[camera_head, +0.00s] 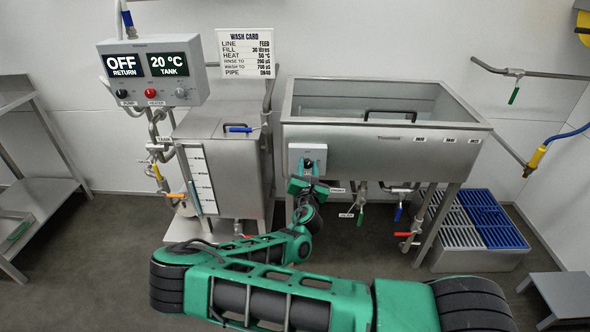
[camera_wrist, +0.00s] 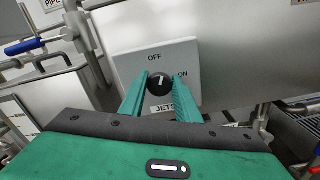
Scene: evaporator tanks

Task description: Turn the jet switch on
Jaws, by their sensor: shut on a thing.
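The jet switch is a black round knob (camera_wrist: 159,84) on a light grey box (camera_wrist: 185,55), with OFF printed above it, ON to its right and a JETS label (camera_wrist: 166,109) below. Its white mark points roughly up, toward the OFF side. My gripper (camera_wrist: 160,90) has its two green fingers on either side of the knob, shut on it. In the head view the switch box (camera_head: 318,150) is on the front left of the steel wash tank (camera_head: 390,152), and my gripper (camera_head: 307,172) is at the knob, partly hiding it.
A control panel (camera_head: 153,70) reading OFF RETURN and 20 °C TANK stands at upper left, beside a wash card (camera_head: 246,52). A smaller tank (camera_head: 222,165) is left of the switch. Valves and pipes (camera_head: 362,205) hang under the wash tank. A blue-handled valve (camera_wrist: 25,46) shows at left.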

